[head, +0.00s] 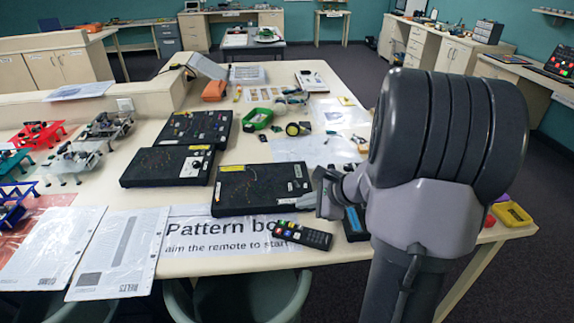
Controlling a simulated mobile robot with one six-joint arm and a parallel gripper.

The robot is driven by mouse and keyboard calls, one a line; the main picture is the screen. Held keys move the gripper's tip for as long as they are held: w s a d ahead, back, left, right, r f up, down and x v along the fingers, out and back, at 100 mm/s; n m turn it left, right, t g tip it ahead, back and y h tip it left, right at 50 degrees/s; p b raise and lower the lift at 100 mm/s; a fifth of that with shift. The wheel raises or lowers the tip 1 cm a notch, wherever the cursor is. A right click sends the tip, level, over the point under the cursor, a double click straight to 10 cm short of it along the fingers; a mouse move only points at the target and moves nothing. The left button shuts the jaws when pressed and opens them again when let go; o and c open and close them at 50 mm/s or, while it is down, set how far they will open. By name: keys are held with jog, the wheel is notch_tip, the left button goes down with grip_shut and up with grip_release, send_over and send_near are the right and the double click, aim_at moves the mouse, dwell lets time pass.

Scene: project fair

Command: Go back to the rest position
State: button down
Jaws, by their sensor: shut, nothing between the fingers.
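My gripper (322,193) shows in the head view at the front right of the table. It is shut, with nothing held, though my large arm link hides part of the wrist. Its tips are close to the right edge of a black pattern board (250,201); I cannot tell whether they touch it. A black remote (303,235) with coloured buttons lies on the table just below the gripper, apart from it.
Two more black boards (194,127) (166,167) lie behind. Small red, white, teal and blue robots (38,134) stand at left. Paper sheets (119,250) cover the front left. A yellow tray (513,214) sits at the right edge. Open floor (410,68) lies beyond the table.

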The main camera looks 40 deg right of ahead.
jog(key=s+a+r+n+g+y, duration=0.1)
jog(key=a+r+n, duration=0.35)
jog(key=a, duration=0.55)
jog(key=s+a+r+n+g+y, duration=0.1)
jog(key=a+r+n, duration=0.35)
jog(key=a, duration=0.55)
jog(key=s+a+r+n, duration=0.1)
jog(key=s+a+n, duration=0.4)
jog(key=s, duration=0.2)
jog(key=s+a+r+n+g+h, duration=0.1)
jog(key=s+a+n, duration=0.4)
jog(key=s+n, duration=0.1)
jog(key=shift+s+a+r+n+h, duration=0.2)
jog(key=shift+s+a+n+h, duration=0.15)
jog(key=shift+s, duration=0.55)
